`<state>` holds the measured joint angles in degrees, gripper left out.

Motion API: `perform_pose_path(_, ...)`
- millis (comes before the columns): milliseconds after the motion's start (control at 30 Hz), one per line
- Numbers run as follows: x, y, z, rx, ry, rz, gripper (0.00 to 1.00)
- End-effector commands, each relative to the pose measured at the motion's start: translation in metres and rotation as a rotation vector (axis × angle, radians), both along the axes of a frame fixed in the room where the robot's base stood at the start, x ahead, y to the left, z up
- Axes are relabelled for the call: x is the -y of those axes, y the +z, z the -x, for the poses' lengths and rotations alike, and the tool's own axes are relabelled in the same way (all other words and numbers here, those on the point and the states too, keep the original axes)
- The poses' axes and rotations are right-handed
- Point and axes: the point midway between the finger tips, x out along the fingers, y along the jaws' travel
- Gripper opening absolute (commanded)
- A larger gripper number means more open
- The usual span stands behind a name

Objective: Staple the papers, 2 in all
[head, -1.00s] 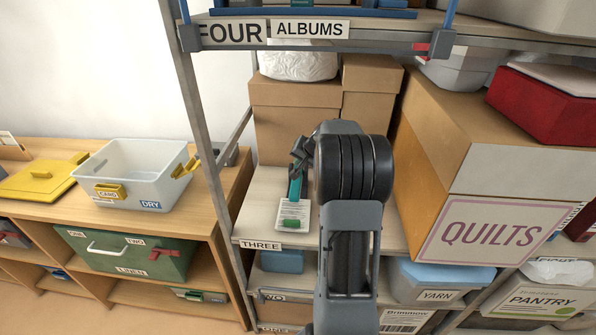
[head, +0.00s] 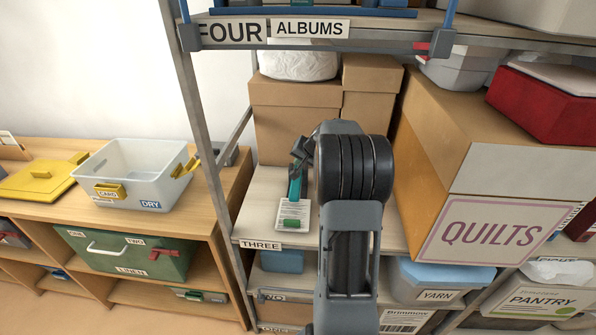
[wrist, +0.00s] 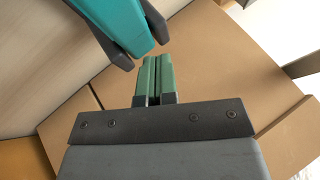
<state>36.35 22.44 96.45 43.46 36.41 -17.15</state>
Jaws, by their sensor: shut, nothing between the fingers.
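The stapler, teal with dark parts, stands on the shelf; its teal body (head: 295,188) shows left of my arm in the head view. In the wrist view the stapler (wrist: 118,22) enters from the top, just beyond and left of my fingertips. My gripper (wrist: 151,62) is shut and empty, its green finger pads side by side. I cannot make out my fingertips in the head view. White printed papers (head: 294,214) lie at the shelf's front with a small green piece on them. Whether they are stapled, I cannot tell.
Cardboard boxes (head: 293,112) stand behind on this shelf, and a large QUILTS box (head: 478,232) fills the right. A shelf upright (head: 204,150) rises at the left. Above is the FOUR shelf edge (head: 375,40). A white DRY bin (head: 130,180) sits on the wooden bench.

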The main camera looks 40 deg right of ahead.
Motion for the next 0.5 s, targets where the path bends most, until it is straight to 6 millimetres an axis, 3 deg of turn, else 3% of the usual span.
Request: perform_pose_path(500,-0.0007,-0.0076,0.0007,0.000,0.000,0.000,0.00)
